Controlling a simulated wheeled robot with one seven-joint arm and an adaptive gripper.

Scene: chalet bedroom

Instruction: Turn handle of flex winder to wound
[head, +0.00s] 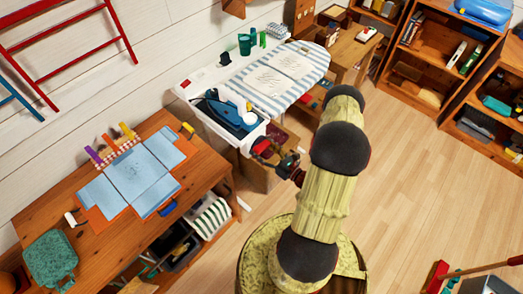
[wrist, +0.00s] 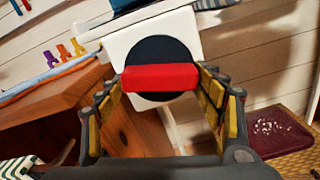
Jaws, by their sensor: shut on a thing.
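The flex winder is a white box with a black round disc (wrist: 150,52) and a red bar handle (wrist: 160,77) across it. The handle lies about level in the wrist view. My gripper (wrist: 161,84) has a finger at each end of the handle and is shut on it. In the head view, my gripper (head: 277,160) reaches the near end of the white winder housing (head: 251,137) on the ironing board. The red handle is partly hidden there by my gripper.
A wooden table (head: 110,222) with blue and orange cloths stands at the left. Shelves (head: 425,60) stand at the back right. Wooden floor (head: 410,180) is open at the right.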

